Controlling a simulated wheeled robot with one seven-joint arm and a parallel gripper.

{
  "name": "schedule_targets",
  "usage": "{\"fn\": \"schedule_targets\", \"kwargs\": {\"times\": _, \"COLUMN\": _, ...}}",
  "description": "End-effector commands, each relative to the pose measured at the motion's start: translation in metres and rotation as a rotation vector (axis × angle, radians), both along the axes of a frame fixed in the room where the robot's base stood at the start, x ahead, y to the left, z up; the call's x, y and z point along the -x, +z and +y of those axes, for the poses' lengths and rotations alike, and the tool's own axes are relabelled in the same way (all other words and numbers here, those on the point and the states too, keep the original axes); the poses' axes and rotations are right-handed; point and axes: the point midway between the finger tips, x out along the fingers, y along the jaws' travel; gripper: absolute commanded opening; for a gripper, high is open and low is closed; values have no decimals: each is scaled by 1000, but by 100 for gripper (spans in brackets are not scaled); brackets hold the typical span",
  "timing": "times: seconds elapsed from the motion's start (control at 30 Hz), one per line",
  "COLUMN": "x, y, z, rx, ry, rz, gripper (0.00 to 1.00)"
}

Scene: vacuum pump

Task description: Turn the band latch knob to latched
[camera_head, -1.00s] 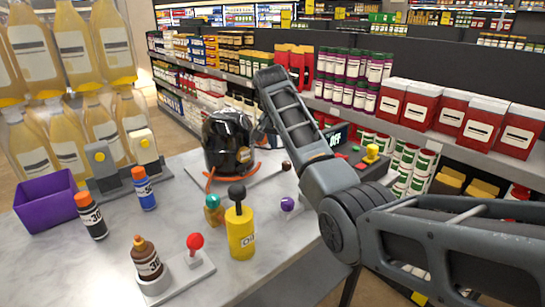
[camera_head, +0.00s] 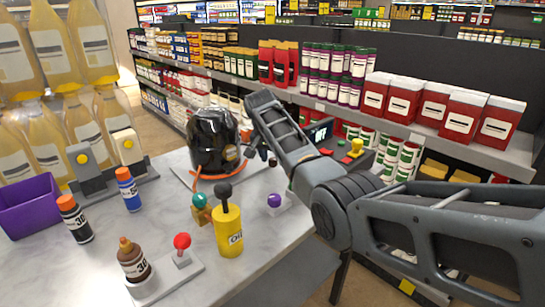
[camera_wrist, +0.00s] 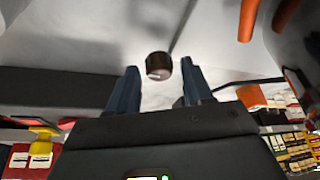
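A small dark brown knob (camera_wrist: 158,66), which looks like the band latch knob, shows in the wrist view between and just beyond my fingertips. In the head view the knob (camera_head: 272,162) sits right of the black vacuum pump body (camera_head: 212,140), which has an orange band around its base. My gripper (camera_wrist: 160,70) is open, with one finger on each side of the knob in the picture. I cannot tell if the fingers touch it. In the head view my gripper (camera_head: 260,151) is small and partly hidden by my arm.
A yellow oil can (camera_head: 228,232), a teal knob (camera_head: 199,201) and a purple knob (camera_head: 274,200) stand in front of the pump. A red-knobbed lever (camera_head: 182,241), bottles and a purple bin (camera_head: 28,207) are to the left.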

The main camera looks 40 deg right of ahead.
Motion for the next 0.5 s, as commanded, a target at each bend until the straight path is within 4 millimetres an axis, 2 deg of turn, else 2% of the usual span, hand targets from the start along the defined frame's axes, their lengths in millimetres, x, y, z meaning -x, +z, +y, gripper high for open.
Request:
{"fn": "schedule_targets", "kwargs": {"times": 0.07, "x": 0, "y": 0, "z": 0, "rx": 0, "ry": 0, "rz": 0, "gripper": 42}}
{"fn": "schedule_targets", "kwargs": {"times": 0.5, "x": 0, "y": 0, "z": 0, "rx": 0, "ry": 0, "rz": 0, "gripper": 0}}
